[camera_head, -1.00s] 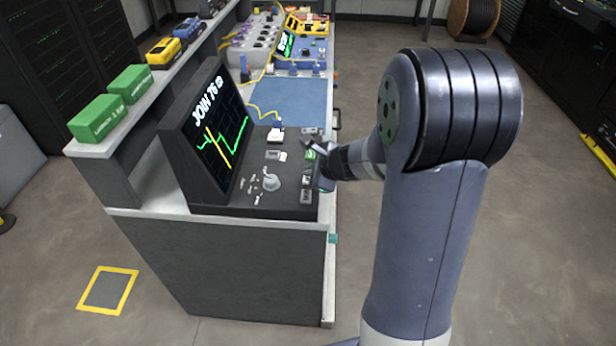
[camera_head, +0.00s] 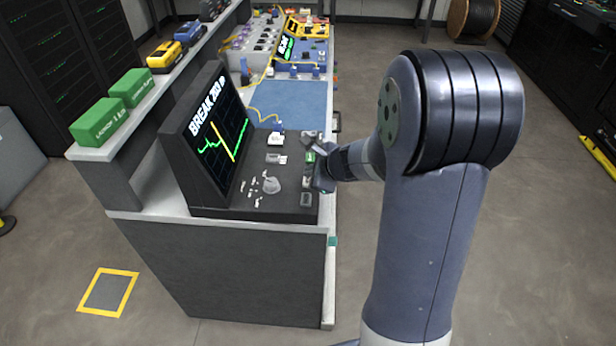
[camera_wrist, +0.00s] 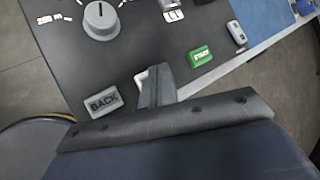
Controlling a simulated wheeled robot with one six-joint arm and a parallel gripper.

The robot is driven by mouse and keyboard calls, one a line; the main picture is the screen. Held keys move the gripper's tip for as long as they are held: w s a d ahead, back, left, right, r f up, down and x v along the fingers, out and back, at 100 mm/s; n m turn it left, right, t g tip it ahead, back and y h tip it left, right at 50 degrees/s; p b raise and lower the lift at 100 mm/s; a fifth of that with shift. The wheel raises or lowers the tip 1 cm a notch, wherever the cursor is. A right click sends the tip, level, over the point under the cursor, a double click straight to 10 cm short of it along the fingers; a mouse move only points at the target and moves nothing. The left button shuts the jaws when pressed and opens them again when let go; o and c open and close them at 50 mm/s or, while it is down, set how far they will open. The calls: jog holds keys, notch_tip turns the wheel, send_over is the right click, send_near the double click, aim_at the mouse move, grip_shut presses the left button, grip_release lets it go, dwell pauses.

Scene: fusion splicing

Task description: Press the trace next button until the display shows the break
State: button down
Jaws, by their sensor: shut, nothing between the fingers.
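The display (camera_head: 218,135) on the tester in the head view now reads "BREAK 203" with small letters after it. My gripper (camera_wrist: 157,84) is shut and empty, over the button row at the console's front edge. In the wrist view its fingers mostly cover a pale button (camera_wrist: 141,77), whose label is hidden; I cannot tell whether they touch it. The grey BACK button (camera_wrist: 103,102) lies to the left of the fingers, and the green START button (camera_wrist: 199,56) to the right.
A grey knob (camera_wrist: 101,20) stands on the panel beyond the buttons. A blue mat (camera_head: 290,100) and other bench instruments lie farther back. Green boxes (camera_head: 130,85) sit on the shelf at left. The floor right of the bench is open.

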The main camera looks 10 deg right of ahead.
jog(key=shift+r, duration=0.3)
notch_tip(320, 180, up, 5)
jog(key=p, duration=0.4)
jog(key=shift+p, duration=0.3)
jog(key=shift+f, duration=0.1)
dwell(0.6)
